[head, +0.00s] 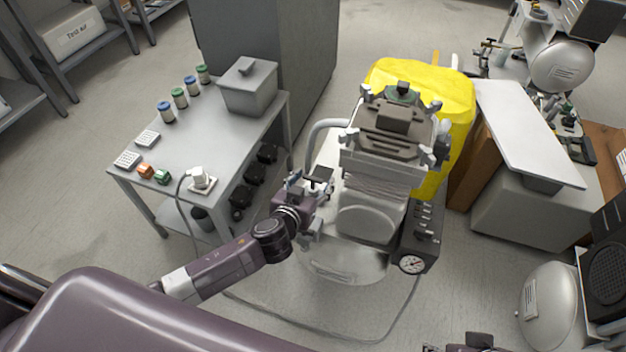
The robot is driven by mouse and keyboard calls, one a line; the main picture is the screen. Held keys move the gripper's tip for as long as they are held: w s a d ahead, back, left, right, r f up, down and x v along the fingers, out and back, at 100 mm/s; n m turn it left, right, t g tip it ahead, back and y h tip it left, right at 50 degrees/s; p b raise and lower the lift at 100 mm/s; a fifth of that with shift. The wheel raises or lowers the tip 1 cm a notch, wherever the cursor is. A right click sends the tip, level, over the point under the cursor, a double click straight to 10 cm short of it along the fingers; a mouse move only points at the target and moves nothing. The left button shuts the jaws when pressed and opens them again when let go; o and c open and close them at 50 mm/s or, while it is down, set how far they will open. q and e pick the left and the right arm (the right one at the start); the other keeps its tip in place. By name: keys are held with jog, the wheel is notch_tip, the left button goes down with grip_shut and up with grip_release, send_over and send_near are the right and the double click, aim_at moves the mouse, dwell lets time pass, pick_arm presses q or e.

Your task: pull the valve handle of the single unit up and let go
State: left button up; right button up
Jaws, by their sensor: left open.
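The single unit (375,170) is a compressor in the middle of the head view, with a dark ribbed top, a pale rounded motor and a silver tank below. My left gripper (322,203) is open at the unit's left side, with its fingers close against it. I cannot tell the valve handle apart there; the gripper and the motor housing seem to hide it. I cannot tell whether the fingers touch anything. A dark piece at the bottom edge (472,344) seems to be part of my right gripper, mostly cut off.
A grey table (180,150) with jars, a lidded box (249,86) and small blocks stands to the left. A yellow covered thing (450,100) is right behind the unit. A pressure gauge (411,264) sits at its lower right. A hose crosses the floor in front.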

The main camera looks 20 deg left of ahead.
pick_arm(q)
grip_shut()
jog(key=shift+r+p, duration=0.9)
jog(key=shift+c, duration=1.1)
grip_release()
jog(key=shift+o, duration=1.1)
jog(key=shift+s, duration=0.15)
jog(key=v, duration=1.1)
jog(key=shift+s, duration=0.35)
jog(key=shift+a+r, duration=0.1)
jog(key=shift+a, duration=0.05)
